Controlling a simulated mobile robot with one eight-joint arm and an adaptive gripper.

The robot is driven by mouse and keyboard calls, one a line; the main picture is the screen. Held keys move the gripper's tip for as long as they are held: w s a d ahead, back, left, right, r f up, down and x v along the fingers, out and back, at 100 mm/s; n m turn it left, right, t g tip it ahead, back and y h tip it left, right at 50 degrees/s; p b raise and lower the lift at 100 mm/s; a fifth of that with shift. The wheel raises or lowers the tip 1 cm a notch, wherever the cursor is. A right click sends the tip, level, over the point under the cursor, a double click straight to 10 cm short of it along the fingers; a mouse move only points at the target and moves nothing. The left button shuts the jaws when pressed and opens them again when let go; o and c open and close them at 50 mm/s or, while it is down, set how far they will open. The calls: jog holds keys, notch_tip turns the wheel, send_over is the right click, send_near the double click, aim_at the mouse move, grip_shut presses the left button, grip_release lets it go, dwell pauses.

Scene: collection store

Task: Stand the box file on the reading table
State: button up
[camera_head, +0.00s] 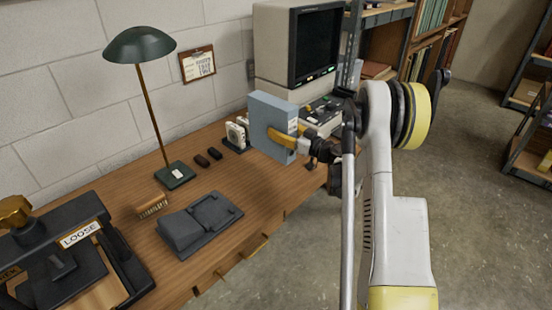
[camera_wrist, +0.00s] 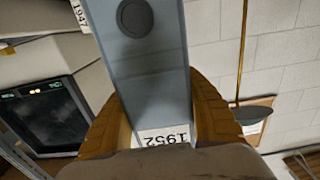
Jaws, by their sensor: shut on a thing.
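The blue-grey box file (camera_head: 268,122) is upright at the right end of the wooden reading table (camera_head: 240,195). In the wrist view the box file (camera_wrist: 150,75) shows a dark round finger hole and a label reading 1952, upside down in the picture. My gripper (camera_head: 283,142) is shut on the box file, with one orange finger (camera_wrist: 215,112) on each side of it. I cannot tell whether its bottom edge touches the table or hangs just above it.
An old computer monitor (camera_head: 315,45) and its keyboard (camera_head: 320,115) stand behind and right of the file. A green lamp (camera_head: 140,45), a brush (camera_head: 152,205), a dark device (camera_head: 200,222) and a black press (camera_head: 75,255) take up the left. Bare wood lies front of the file.

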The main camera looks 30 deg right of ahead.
aim_at(279, 146)
notch_tip(279, 146, down, 8)
jog(key=b, duration=0.3)
jog(key=shift+a+r, duration=0.1)
jog(key=shift+r, duration=0.15)
jog(key=o, duration=1.4)
jog(key=shift+c, duration=0.2)
jog(key=shift+s, duration=0.15)
jog(key=p+v, duration=0.3)
jog(key=v, duration=0.8)
jog(key=shift+s+p, duration=0.3)
jog(key=shift+s, duration=0.05)
